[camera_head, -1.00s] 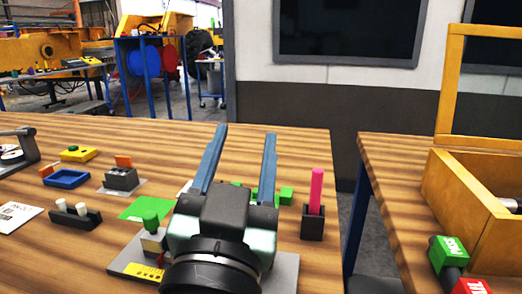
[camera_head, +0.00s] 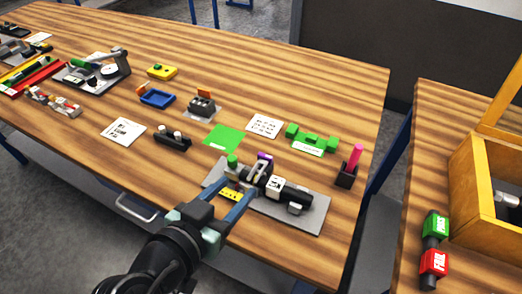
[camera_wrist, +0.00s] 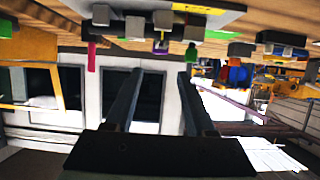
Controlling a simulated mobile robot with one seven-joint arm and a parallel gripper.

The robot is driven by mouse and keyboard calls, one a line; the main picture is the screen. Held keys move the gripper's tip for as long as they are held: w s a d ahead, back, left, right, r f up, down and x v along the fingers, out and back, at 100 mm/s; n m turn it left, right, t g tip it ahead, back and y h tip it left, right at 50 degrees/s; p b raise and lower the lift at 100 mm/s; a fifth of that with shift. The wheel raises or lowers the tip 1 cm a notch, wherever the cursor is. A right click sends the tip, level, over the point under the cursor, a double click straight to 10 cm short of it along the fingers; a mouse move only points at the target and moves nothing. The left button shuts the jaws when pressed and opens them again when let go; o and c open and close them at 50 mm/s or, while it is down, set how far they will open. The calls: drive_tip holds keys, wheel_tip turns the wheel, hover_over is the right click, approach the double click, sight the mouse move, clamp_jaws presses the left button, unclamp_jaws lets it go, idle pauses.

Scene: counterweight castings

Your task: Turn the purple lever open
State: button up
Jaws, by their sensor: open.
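The purple lever (camera_head: 265,157) is a small piece on top of a black and grey valve-like fixture on a grey base plate (camera_head: 309,218). A green knob (camera_head: 232,160) stands at the fixture's left end, and a yellow label (camera_head: 230,194) lies at the plate's front. In the wrist view the scene is upside down. There a small purple part (camera_wrist: 160,47) shows just above my open gripper (camera_wrist: 160,72), under the plate's edge.
A pink stick in a black holder (camera_head: 347,175) stands right of the plate. Behind are a green part (camera_head: 312,138), a white card (camera_head: 265,125) and a green mat (camera_head: 222,136). A black rack (camera_head: 172,140) is at left. A wooden box (camera_head: 480,175) stands on the right table.

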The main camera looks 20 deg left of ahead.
sight(264, 159)
drive_tip(key=p+x, duration=0.1)
drive_tip(key=x, duration=1.1)
drive_tip(key=shift+w+a+f+p, duration=0.15)
drive_tip(key=shift+w+f+p, duration=0.05)
drive_tip(key=shift+w+p, duration=0.1)
drive_tip(key=shift+s, duration=0.1)
clamp_jaws()
